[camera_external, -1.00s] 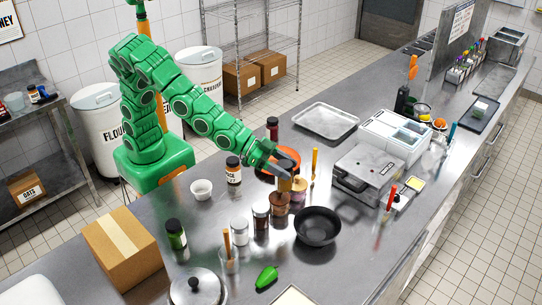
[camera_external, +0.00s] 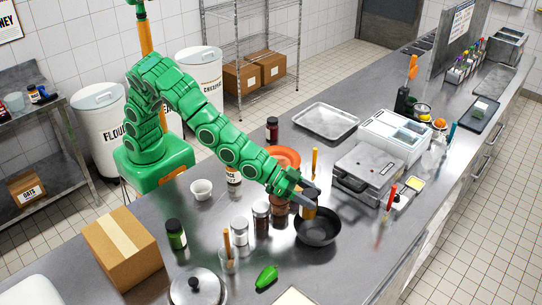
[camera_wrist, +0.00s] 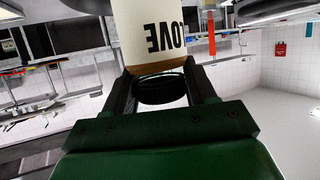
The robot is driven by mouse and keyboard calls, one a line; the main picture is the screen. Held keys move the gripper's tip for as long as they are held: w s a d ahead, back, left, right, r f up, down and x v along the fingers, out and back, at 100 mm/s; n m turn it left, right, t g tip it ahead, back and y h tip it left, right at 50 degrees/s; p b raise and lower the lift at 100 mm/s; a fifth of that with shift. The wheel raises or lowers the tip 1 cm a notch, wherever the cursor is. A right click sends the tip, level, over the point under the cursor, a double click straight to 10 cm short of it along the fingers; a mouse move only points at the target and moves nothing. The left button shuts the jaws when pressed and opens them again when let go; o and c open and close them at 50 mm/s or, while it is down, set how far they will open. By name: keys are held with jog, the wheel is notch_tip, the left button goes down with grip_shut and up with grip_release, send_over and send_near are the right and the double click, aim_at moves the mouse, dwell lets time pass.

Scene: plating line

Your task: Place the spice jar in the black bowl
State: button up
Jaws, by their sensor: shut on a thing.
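The spice jar (camera_wrist: 150,35) is held in my gripper (camera_external: 305,194). In the wrist view it has a cream label with dark letters, partly reading "LOVE" upside down, and a dark lid lies between the fingers. In the external view the brownish jar (camera_external: 309,211) hangs below the fingers, partly hidden by them. The black bowl (camera_external: 318,236) stands on the steel counter. The jar overlaps the bowl's far left rim in the picture; I cannot tell its exact height above the bowl.
Several jars (camera_external: 261,214) stand left of the bowl, with a reddish-brown container (camera_external: 281,207) close beside it. A grey appliance (camera_external: 366,172) stands to the right.

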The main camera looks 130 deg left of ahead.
jog(key=shift+w+f, duration=0.5)
jog(key=shift+f, duration=1.5)
jog(key=shift+f, duration=0.75)
jog(key=o, duration=1.2)
jog(key=shift+s+f, duration=0.1)
jog(key=shift+a, duration=0.1)
jog(key=shift+r, duration=0.8)
jog(key=shift+v, duration=6)
